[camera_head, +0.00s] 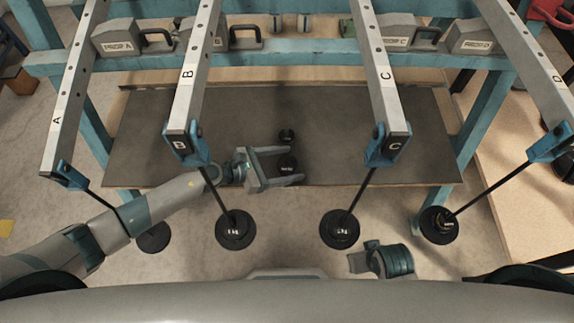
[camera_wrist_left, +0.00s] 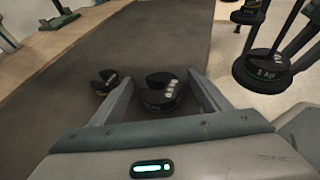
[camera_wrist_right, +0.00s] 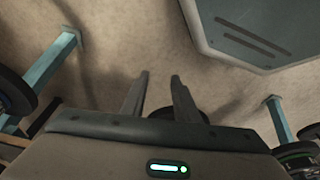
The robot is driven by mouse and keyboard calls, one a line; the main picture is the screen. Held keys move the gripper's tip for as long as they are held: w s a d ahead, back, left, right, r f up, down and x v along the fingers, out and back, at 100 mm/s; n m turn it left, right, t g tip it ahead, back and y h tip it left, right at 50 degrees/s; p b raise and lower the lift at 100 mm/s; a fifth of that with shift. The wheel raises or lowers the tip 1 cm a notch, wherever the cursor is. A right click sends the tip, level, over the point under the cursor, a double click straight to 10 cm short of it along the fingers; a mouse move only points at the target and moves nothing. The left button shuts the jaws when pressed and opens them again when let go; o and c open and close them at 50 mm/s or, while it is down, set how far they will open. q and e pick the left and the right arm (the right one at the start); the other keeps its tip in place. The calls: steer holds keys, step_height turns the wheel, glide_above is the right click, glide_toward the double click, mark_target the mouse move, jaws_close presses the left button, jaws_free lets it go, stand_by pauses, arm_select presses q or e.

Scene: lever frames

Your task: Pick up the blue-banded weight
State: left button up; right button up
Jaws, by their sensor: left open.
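Two dark slotted weights lie on the grey mat of the bench. The nearer weight (camera_head: 287,162) shows between the fingers of my left gripper (camera_head: 292,165). In the left wrist view this weight (camera_wrist_left: 161,93) appears between the two spread fingers, with a gap on each side. The smaller weight (camera_head: 287,135) lies just behind it; it also shows in the left wrist view (camera_wrist_left: 105,82). My left gripper is open and holds nothing. My right gripper (camera_wrist_right: 160,78) has its fingers apart, over the floor, and holds nothing.
Lever arms B (camera_head: 187,85) and C (camera_head: 385,85) reach over the mat (camera_head: 370,135) on both sides of my left gripper. Black weights hang from rods, one under B (camera_head: 235,230) and one under C (camera_head: 340,229). The mat's right half is clear.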

steer(key=shift+s, duration=0.1)
arm_select(q)
steer(key=c, duration=1.3)
arm_select(e)
steer(key=shift+s+f, duration=0.1)
steer(key=shift+s, duration=0.15)
arm_select(q)
steer(key=shift+r, duration=0.2)
